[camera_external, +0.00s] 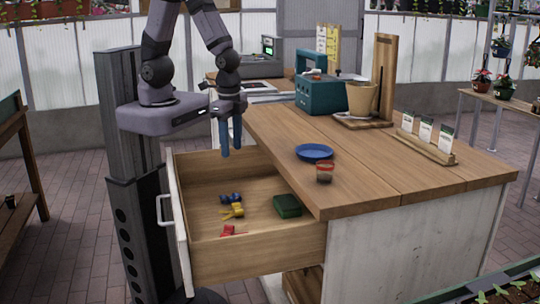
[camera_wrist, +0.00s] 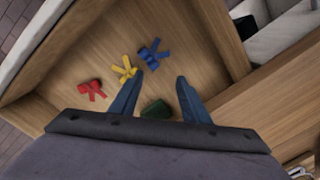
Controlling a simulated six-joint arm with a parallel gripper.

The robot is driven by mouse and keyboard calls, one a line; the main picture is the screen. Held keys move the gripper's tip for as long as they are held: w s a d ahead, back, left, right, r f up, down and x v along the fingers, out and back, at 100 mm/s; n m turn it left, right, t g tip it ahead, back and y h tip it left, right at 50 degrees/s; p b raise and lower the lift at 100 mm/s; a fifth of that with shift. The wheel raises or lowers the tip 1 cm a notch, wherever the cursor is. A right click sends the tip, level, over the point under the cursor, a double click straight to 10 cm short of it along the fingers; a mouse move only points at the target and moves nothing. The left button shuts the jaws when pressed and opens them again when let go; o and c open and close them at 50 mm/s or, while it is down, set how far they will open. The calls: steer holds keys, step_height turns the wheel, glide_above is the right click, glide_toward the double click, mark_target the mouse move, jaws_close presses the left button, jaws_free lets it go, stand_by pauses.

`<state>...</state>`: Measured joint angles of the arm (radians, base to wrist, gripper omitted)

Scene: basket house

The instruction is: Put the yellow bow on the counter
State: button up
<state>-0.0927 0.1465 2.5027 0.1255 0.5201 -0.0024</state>
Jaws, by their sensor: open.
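The yellow bow (camera_external: 233,211) lies on the floor of the open wooden drawer (camera_external: 260,255), between a blue bow (camera_external: 231,198) and a red bow (camera_external: 230,231). The yellow bow (camera_wrist: 124,69) also shows in the wrist view, up and left of the left fingertip. My gripper (camera_external: 231,148) is open and empty, with its fingers pointing down above the drawer. In the wrist view my gripper (camera_wrist: 156,85) has its two blue fingers apart. The wooden counter (camera_external: 400,180) is to the right of the drawer, with bare wood in its middle.
A dark green box-like item (camera_external: 287,206) lies in the drawer, right of the bows. On the counter stand a blue plate (camera_external: 314,152), a small red-rimmed jar (camera_external: 324,173), a teal case (camera_external: 322,92), a plant pot (camera_external: 361,97) and a card holder (camera_external: 425,146). The counter's edge overhangs the drawer.

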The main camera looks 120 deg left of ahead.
steer(key=w+a+f+m+p, duration=0.1)
steer(key=a+f+p, duration=0.15)
steer(key=p, duration=0.25)
steer(key=m+t+h+p, duration=0.2)
steer(key=m+t+h, duration=0.15)
steer(key=m, duration=0.35)
glide_toward(237, 206)
steer(key=shift+h, duration=0.35)
steer(key=a+f, duration=0.4)
steer(key=a, duration=0.1)
steer(key=shift+s, duration=0.15)
steer(key=shift+s+d+r+m+t+h+p, duration=0.1)
steer(key=shift+s+d+m+t+h+p, duration=0.05)
steer(key=shift+s+d+t+h, duration=0.35)
steer(key=shift+s+d+r+m+t+h+p, duration=0.15)
steer(key=shift+s+d+t+h, duration=0.15)
steer(key=shift+d+t+h, duration=0.3)
steer(key=shift+d+r+t+h, duration=0.35)
steer(key=shift+t+h, duration=0.05)
steer(key=shift+t, duration=0.15)
steer(key=shift+b+x, duration=2.2)
steer(key=shift+x, duration=1.05)
steer(key=shift+w+d+f, duration=0.1)
steer(key=shift+w+f, duration=0.1)
steer(key=shift+f, duration=0.15)
